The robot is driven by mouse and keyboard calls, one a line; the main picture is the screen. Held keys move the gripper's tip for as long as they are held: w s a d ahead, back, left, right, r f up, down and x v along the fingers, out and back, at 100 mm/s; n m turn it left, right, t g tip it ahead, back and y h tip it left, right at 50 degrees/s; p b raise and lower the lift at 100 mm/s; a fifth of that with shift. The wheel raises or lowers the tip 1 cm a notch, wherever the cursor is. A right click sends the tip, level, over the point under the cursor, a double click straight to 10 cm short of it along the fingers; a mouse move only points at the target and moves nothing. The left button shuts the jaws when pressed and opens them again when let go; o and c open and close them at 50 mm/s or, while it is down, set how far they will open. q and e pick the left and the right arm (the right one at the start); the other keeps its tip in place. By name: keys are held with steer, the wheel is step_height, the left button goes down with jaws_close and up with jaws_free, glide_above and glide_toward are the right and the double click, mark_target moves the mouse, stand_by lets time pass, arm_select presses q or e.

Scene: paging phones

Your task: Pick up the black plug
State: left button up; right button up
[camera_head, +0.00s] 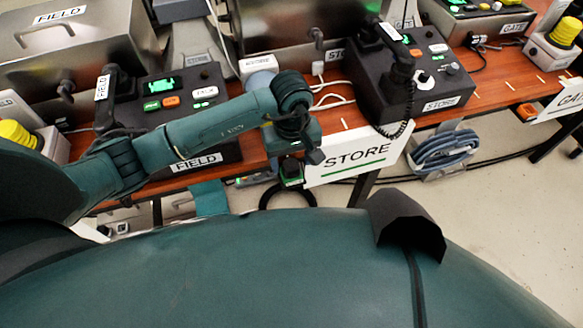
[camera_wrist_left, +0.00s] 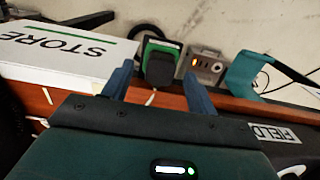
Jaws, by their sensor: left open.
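A black plug (camera_wrist_left: 160,68) shows in the left wrist view, in front of a green and black block (camera_wrist_left: 152,47). In the head view a dark piece with green (camera_head: 291,172) hangs at the table's front edge, just below my left gripper (camera_head: 300,152). In the wrist view my left gripper (camera_wrist_left: 159,73) is open, with one finger on each side of the plug. The plug appears between the fingertips; I cannot tell whether they touch it or how deep it lies. My right gripper is not in view.
A white STORE sign (camera_head: 350,155) hangs right beside the gripper. A grey socket box (camera_wrist_left: 205,63) with an orange light is near the plug. The FIELD phone (camera_head: 170,100) and STORE phone (camera_head: 410,80) stand on the wooden table (camera_head: 493,82). A black cable (camera_head: 285,186) loops below.

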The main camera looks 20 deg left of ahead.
arm_select(q)
steer(key=shift+f, duration=0.5)
steer(key=c, duration=1.1)
